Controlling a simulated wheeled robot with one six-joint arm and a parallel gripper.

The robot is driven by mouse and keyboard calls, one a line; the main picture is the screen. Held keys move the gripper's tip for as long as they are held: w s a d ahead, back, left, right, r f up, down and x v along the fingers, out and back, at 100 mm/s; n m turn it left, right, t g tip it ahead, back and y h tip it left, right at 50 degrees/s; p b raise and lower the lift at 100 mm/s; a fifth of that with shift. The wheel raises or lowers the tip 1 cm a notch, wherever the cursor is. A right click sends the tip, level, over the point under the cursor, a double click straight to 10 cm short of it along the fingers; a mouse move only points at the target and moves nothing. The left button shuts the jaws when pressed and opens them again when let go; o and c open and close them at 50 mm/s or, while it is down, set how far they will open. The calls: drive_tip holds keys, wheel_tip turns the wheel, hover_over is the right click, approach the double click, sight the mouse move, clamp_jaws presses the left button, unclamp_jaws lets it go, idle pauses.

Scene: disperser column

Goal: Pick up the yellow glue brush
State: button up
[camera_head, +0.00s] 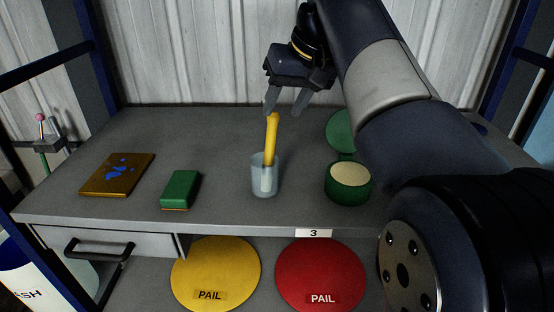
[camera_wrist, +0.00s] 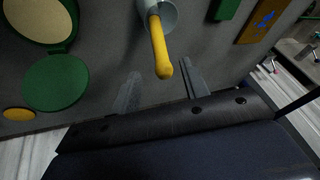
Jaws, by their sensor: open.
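The yellow glue brush (camera_head: 271,139) stands slightly tilted in a clear cup (camera_head: 264,184) on the grey shelf, its yellow handle pointing up. The cup hides its lower end. My gripper (camera_head: 284,108) is open and empty just above and behind the top of the handle. In the wrist view the brush handle (camera_wrist: 160,47) points toward my gripper (camera_wrist: 158,88), and its tip lies between the two fingers in the picture. I see no contact. The cup (camera_wrist: 161,12) shows at the top of the wrist view.
A green round tin (camera_head: 347,192) with cream contents and an open lid (camera_head: 340,130) stands right of the cup. A green block (camera_head: 180,189) and a brown board with blue marks (camera_head: 118,174) lie left. Yellow (camera_head: 215,272) and red (camera_head: 320,272) pail lids sit below.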

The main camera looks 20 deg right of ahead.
sight(274, 129)
drive_tip(key=x, duration=0.8)
drive_tip(key=shift+f, duration=0.1)
drive_tip(key=shift+s, duration=0.1)
clamp_jaws()
